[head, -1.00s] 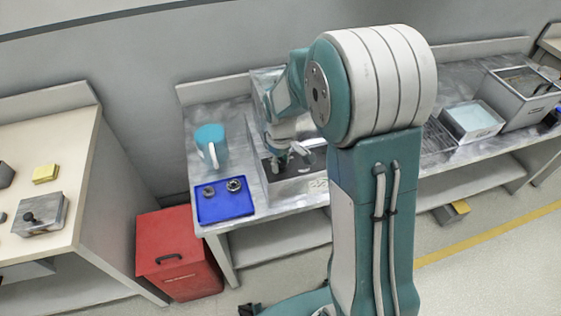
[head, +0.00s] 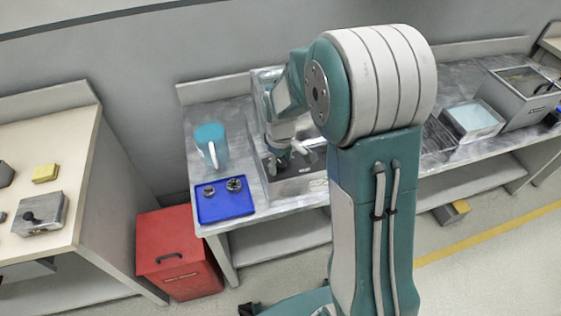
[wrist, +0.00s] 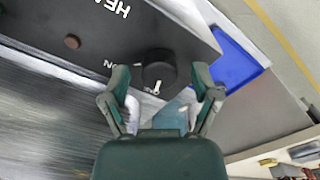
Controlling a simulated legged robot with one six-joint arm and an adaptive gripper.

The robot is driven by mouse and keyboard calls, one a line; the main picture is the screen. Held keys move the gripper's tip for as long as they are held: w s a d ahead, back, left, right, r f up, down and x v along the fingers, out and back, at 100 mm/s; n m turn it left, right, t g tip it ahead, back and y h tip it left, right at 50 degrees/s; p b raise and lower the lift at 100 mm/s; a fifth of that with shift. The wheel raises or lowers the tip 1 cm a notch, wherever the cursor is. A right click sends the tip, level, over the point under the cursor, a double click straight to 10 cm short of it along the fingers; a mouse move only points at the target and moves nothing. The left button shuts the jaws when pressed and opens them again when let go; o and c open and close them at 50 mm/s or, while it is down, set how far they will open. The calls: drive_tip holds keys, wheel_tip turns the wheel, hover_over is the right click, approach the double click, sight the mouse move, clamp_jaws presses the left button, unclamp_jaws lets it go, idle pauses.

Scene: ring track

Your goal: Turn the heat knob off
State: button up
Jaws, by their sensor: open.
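The heat knob (wrist: 160,70) is a round black knob on a dark panel (wrist: 110,45) with white lettering, partly cut off, that starts "HEA". The word "ON" shows just left of the knob, and a small white mark shows at its lower edge. My gripper (wrist: 162,84) is open, with one finger on each side of the knob in the wrist view; whether the fingers touch it I cannot tell. In the head view my gripper (head: 291,157) is over the front of the dark-fronted unit on the metal bench, and the knob cannot be made out there.
A blue tray (head: 225,208) with two small metal parts and a teal mug (head: 210,143) stand left of the unit. A brownish round button (wrist: 72,42) is on the panel. A red bin (head: 178,252) stands on the floor. A grey container (head: 520,95) is at right.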

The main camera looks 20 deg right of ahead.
sight(281, 162)
wheel_tip(281, 162, up, 12)
idle(0.6)
drive_tip(key=s+r+m+t, duration=0.2)
drive_tip(key=s+r+m, duration=0.1)
drive_tip(key=s, duration=0.7)
drive_tip(key=s+r+m+t, duration=0.3)
drive_tip(key=s+r+m, duration=0.1)
drive_tip(key=s, duration=0.7)
drive_tip(key=shift+r+t, duration=0.3)
drive_tip(key=shift+r, duration=0.5)
